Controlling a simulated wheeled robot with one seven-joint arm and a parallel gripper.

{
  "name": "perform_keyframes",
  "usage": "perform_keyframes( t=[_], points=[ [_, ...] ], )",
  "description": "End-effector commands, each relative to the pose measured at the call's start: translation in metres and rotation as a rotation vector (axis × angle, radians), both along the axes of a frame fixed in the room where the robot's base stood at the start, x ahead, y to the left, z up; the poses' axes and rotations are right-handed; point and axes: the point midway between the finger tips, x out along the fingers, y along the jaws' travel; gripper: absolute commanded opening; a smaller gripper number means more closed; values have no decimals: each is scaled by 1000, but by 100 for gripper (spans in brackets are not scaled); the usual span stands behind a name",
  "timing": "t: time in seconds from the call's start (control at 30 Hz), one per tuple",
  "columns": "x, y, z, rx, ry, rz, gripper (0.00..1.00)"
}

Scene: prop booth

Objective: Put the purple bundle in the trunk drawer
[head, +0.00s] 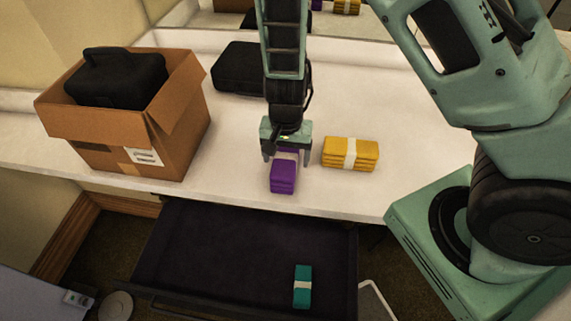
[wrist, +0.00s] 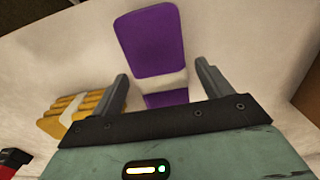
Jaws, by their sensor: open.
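The purple bundle (head: 283,177) lies on the white counter near its front edge, with a pale band around it. My gripper (head: 288,158) is over its far part, with a finger on each side. In the wrist view the purple bundle (wrist: 153,42) shows between and beyond the open fingers (wrist: 163,88), with space on both sides. The gripper's body hides part of it in the head view. The trunk drawer (head: 220,255) is pulled out below the counter edge, dark inside. A teal bundle (head: 302,280) with a pale band lies in its right part.
A yellow bundle (head: 365,155) lies on the counter just right of my gripper; it also shows in the wrist view (wrist: 62,122). A cardboard box (head: 180,115) holding a black case (head: 118,78) stands at left. Another black case (head: 238,68) lies behind. The drawer's left and middle are bare.

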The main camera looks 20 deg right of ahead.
Motion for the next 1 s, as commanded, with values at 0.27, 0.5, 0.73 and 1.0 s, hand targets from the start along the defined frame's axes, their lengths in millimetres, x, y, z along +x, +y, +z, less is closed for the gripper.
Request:
perform_keyframes(
  t=[0.27, 0.5, 0.73, 1.0],
  points=[
    [2, 0, -29, 1, 2, -2, 78],
    [2, 1, -28, 1, 1, 0, 70],
    [2, 1, -28, 1, 0, -1, 24],
    [3, 1, -22, 1, -2, 0, 20]
  ],
)
